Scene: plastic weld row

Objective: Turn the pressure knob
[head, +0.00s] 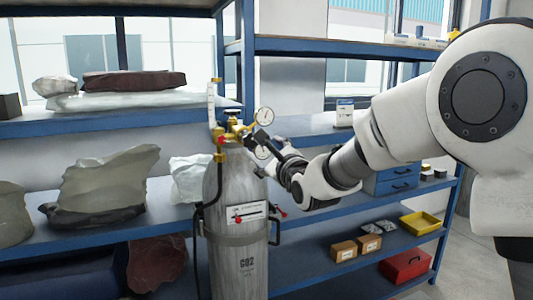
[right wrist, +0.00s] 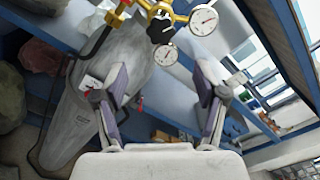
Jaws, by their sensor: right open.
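A grey CO2 cylinder (head: 236,195) stands upright in front of the shelves, with a brass regulator (head: 228,128) on top. Two round white gauges sit on it, an upper one (head: 265,115) and a lower one. In the right wrist view the black pressure knob (right wrist: 160,29) is at the top, beside the upper gauge (right wrist: 204,21) and above the lower gauge (right wrist: 166,55). My right gripper (right wrist: 163,82) is open and empty, its fingers apart and pointing toward the regulator. In the head view it is close to the regulator's right side, partly covering it. My left gripper is not in view.
Blue shelves (head: 130,120) stand behind, holding wrapped bundles and grey bags (head: 103,185). A yellow tray (head: 420,222), cardboard boxes (head: 343,250) and a red case (head: 405,264) are at lower right. A black hose runs down the cylinder's left side.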

